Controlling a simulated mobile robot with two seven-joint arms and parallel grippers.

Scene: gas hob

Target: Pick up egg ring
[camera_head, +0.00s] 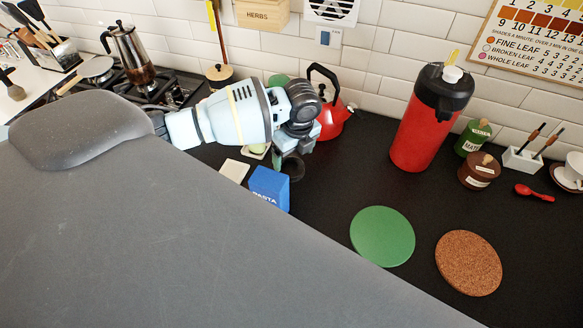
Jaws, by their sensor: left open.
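My left arm comes in from the left, and its gripper (288,152) hangs low over the dark counter between the red kettle and the blue pasta box. The gripper is open. A small dark round thing (293,168) shows just under the fingers; it may be the egg ring, but it is too small and too covered to tell. I cannot tell whether the fingers touch it. No other egg ring can be made out. My right gripper is out of view.
A red kettle (333,120) stands close behind the gripper, and a blue pasta box (269,188) in front.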

